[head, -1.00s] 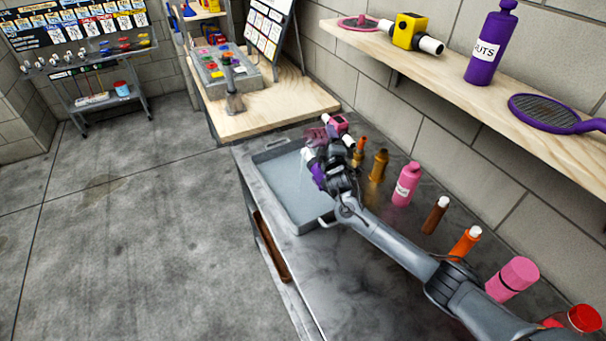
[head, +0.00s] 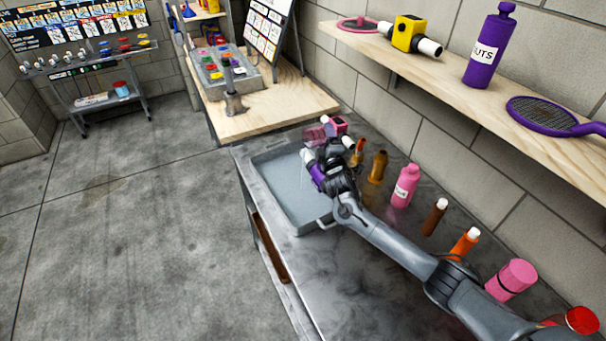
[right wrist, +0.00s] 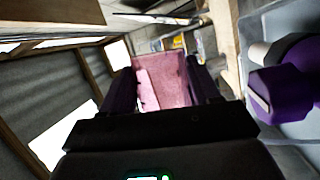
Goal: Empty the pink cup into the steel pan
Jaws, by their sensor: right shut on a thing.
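My right gripper (right wrist: 162,92) is shut on the pink cup (right wrist: 160,78), which shows between its fingers in the right wrist view. In the head view the cup (head: 315,134) is a dark pink shape at the gripper, over the far end of the steel pan (head: 314,228). The wrist view is rolled sideways, with the pan at its right, so the cup appears tipped over. A purple piece with a pale round end (right wrist: 283,95) shows at the pan in the wrist view; it also shows beside my gripper in the head view (head: 317,172). My left gripper is not in view.
A pink piece with white ends (head: 338,125) is just beyond my gripper. Several bottles, including a pink one (head: 404,186), line the bench beside the wall. A wooden shelf (head: 480,100) hangs above. The bench front, nearer than the pan, is clear.

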